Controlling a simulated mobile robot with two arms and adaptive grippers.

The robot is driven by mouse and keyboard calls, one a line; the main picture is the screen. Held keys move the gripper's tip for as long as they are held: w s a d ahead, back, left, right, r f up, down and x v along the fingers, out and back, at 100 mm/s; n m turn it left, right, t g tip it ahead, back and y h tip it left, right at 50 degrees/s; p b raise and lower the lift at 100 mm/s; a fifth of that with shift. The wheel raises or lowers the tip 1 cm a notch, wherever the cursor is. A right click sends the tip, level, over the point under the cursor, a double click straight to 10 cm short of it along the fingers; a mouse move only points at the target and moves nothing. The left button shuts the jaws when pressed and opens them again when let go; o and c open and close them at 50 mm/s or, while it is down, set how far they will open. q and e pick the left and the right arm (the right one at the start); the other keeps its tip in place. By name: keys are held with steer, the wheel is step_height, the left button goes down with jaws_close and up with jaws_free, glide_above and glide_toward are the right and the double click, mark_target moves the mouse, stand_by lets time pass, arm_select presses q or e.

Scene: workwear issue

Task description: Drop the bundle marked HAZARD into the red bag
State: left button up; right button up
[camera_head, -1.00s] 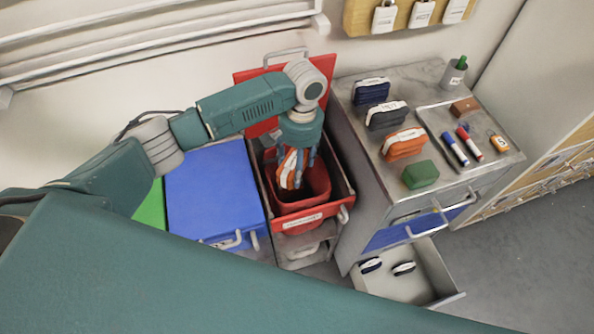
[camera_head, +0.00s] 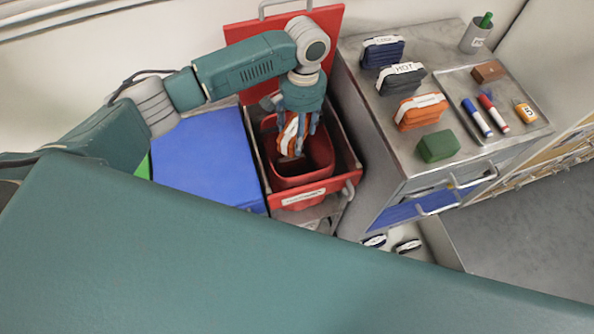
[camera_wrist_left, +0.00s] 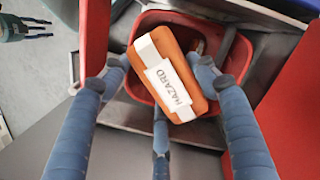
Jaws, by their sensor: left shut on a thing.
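My left gripper (camera_head: 297,122) is shut on an orange bundle (camera_head: 287,138) with a white band, above the open mouth of the red bag (camera_head: 318,158). In the left wrist view the bundle (camera_wrist_left: 184,95) is tilted between the fingers of my left gripper (camera_wrist_left: 160,85), and its white label reads HAZARD. The red bag (camera_wrist_left: 237,60) shows behind and below it. The bag sits inside a red-rimmed bin with its red lid raised. My right gripper (camera_wrist_left: 30,28) shows small at the upper left of the wrist view; its fingers are too small to judge.
A blue-lidded bin (camera_head: 205,160) stands left of the red one. On the cabinet at right are a navy bundle (camera_head: 384,52), a dark bundle marked HOT (camera_head: 402,80), another orange bundle (camera_head: 420,112), a green block (camera_head: 438,146) and a tray (camera_head: 508,140) with markers. An open drawer (camera_head: 440,243) is below.

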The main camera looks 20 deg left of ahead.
arm_select(q)
steer(key=shift+f, duration=0.25)
arm_select(e)
steer(key=shift+f, duration=0.4)
arm_select(q)
steer(key=o, duration=1.3)
steer(key=shift+o, duration=0.2)
steer(key=r, duration=0.4)
steer(key=w+r, duration=0.1)
steer(key=r, duration=0.7)
steer(key=shift+w+d, duration=0.15)
steer(key=shift+w, duration=0.05)
